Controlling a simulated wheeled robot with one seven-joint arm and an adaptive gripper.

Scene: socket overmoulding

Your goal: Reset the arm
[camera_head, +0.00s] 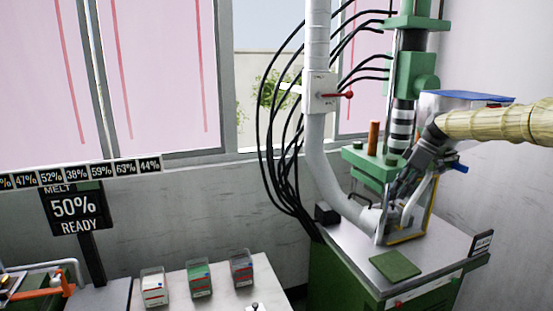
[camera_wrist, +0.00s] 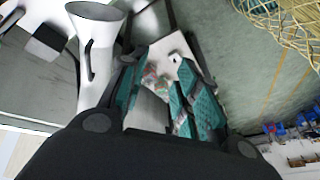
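My arm comes in from the right in the head view, in a straw-coloured sleeve. My gripper (camera_head: 397,192) is at the green moulding machine (camera_head: 373,165), just above its grey worktop and near the white duct. In the wrist view my gripper (camera_wrist: 160,95) has its two teal-padded fingers apart, and I see nothing held between them. The bench and its small boxes show in the gap, farther off. The exact distance from the fingers to the machine parts is hidden by the arm in the head view.
The white duct (camera_head: 324,170) stands beside the gripper; its flared mouth (camera_wrist: 97,12) is close to the left finger. Black cables (camera_head: 268,130) hang left of it. A green pad (camera_head: 395,265) lies on the worktop. Three small boxes (camera_head: 200,279) stand on the white bench at lower left.

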